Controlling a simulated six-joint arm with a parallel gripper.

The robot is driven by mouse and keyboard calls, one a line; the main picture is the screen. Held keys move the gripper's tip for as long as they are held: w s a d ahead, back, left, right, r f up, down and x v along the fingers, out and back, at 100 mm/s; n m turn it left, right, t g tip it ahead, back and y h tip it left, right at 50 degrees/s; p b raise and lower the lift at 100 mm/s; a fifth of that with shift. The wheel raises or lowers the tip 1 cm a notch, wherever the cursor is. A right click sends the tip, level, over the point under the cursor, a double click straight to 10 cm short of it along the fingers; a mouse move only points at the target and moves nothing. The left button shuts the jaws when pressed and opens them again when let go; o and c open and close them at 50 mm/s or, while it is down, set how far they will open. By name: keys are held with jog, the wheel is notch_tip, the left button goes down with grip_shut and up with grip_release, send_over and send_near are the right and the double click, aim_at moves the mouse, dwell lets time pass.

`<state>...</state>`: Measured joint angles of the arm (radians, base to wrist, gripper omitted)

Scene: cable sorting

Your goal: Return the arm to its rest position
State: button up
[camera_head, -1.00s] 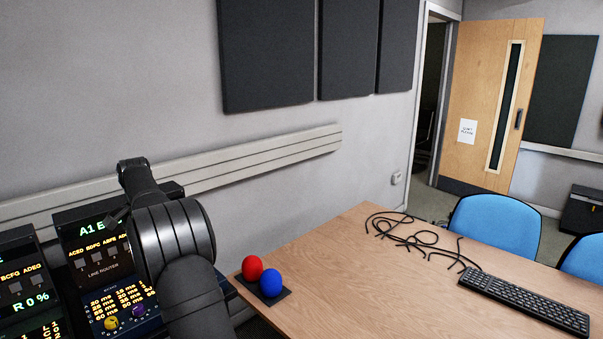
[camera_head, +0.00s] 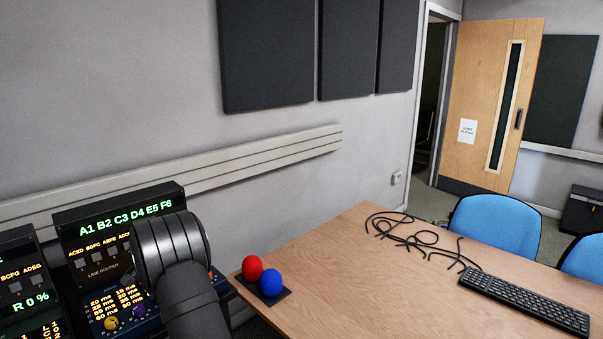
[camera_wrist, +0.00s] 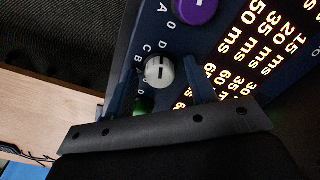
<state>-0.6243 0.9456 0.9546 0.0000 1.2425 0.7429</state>
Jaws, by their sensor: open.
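My arm (camera_head: 190,290) rises at the lower left of the head view, in front of the line router unit, with a thick dark joint at its top. My gripper is hidden there behind the arm. In the wrist view my gripper (camera_wrist: 158,92) is open, with its two fingers apart. A white knob (camera_wrist: 159,70) and part of a green knob (camera_wrist: 143,105) show between and beyond the fingers. Nothing is seen held. A purple knob (camera_wrist: 196,10) and lit "ms" figures on the dark blue panel are close by.
The wooden table (camera_head: 350,270) carries a red ball (camera_head: 252,268) and a blue ball (camera_head: 271,284) on a dark pad, loose black cables (camera_head: 415,235) and a keyboard (camera_head: 525,301). The router unit (camera_head: 118,225) stands left of my arm. The middle of the table is clear.

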jog(key=n, duration=0.4)
jog(key=shift+r, duration=0.1)
jog(key=n, duration=0.4)
jog(key=shift+n, duration=0.4)
jog(key=n, duration=0.4)
jog(key=shift+n, duration=2)
jog(key=shift+o, duration=0.4)
